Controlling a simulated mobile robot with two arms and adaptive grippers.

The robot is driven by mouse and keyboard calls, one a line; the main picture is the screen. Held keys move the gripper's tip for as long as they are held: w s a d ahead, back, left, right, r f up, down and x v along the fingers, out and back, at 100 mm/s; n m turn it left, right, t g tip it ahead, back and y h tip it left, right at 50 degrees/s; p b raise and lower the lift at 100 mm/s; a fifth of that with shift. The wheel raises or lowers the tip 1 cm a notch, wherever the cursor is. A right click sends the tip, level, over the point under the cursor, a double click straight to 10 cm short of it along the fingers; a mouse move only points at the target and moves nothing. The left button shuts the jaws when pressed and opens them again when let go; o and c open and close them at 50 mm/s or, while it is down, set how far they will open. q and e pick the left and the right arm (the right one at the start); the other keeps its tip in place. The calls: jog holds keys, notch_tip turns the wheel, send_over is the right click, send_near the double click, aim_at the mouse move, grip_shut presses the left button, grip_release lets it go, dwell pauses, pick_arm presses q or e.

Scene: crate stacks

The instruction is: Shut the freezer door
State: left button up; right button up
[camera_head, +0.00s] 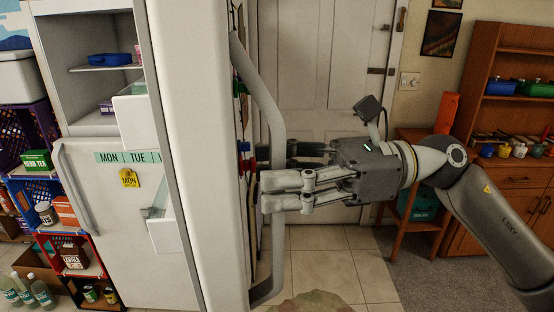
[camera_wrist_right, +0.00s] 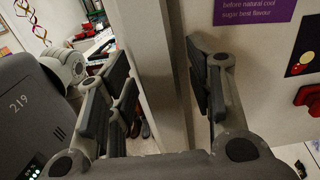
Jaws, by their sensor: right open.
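The open door (camera_head: 180,150) of the white fridge-freezer stands out towards me in the head view, its edge and inner bins facing left. A long grey handle (camera_head: 266,100) runs down its outer face. My right gripper (camera_head: 272,180) reaches in from the right at the handle's height. In the right wrist view the open fingers (camera_wrist_right: 163,95) stand on either side of the upright handle bar (camera_wrist_right: 158,50), with gaps visible. I cannot tell whether any finger touches it. A lower door (camera_head: 110,195) with a day strip sits shut. My left gripper is not in view.
Crates with groceries (camera_head: 50,215) and bottles (camera_head: 42,290) stand at the left. A panelled room door (camera_head: 320,70) is behind the gripper. A wooden shelf unit (camera_head: 500,100) and small table (camera_head: 415,215) stand at the right. Tiled floor (camera_head: 335,265) shows below the gripper.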

jog(key=shift+a, duration=0.15)
jog(key=shift+c, duration=0.2)
grip_shut()
